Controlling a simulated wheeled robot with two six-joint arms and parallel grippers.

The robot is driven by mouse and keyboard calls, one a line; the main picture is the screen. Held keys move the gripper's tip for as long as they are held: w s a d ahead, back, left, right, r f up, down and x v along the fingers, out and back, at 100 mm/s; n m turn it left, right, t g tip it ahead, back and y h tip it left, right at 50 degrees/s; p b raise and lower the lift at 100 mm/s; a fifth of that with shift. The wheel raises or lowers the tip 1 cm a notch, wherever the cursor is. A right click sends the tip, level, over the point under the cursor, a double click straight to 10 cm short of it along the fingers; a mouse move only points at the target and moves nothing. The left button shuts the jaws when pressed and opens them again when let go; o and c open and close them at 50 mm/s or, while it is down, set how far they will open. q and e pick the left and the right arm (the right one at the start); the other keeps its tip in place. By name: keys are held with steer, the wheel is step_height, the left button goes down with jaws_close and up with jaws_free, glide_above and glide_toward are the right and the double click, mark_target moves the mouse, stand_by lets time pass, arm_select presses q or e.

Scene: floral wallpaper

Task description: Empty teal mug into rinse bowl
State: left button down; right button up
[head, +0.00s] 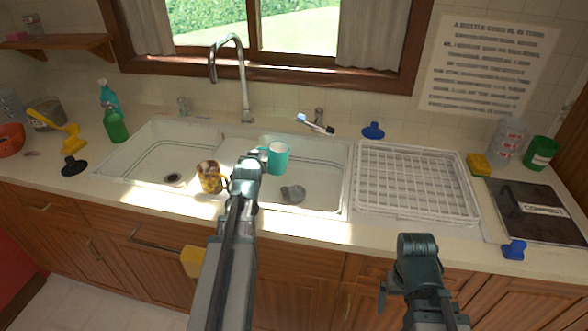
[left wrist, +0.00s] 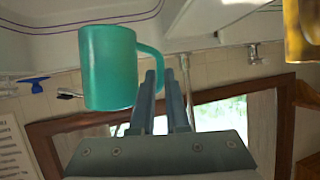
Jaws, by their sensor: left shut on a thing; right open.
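The teal mug (head: 278,158) is held above the right sink basin (head: 318,170). It looks roughly upright in the head view; its contents do not show. My left gripper (head: 256,164) is shut on the mug's handle. In the left wrist view, where the scene appears upside down, the mug (left wrist: 108,68) is beside the fingertips (left wrist: 167,78) with the handle at them. No separate rinse bowl can be picked out; the sink has two basins, the other being the left basin (head: 145,160). My right gripper (head: 416,262) is open and empty before the counter's front edge.
A yellow-brown mug (head: 209,177) stands close left of my left gripper. A grey patch (head: 292,193), unclear what, is in the right basin. The faucet (head: 243,85) rises behind. A white dish rack (head: 412,180) is right of the sink. Green bottles (head: 115,125) stand left.

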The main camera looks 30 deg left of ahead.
arm_select(q)
steer(key=shift+s+a+t, duration=0.15)
steer(key=shift+t, duration=0.15)
steer(key=shift+r, duration=0.1)
step_height(320, 180, up, 5)
steer(key=p, duration=0.5)
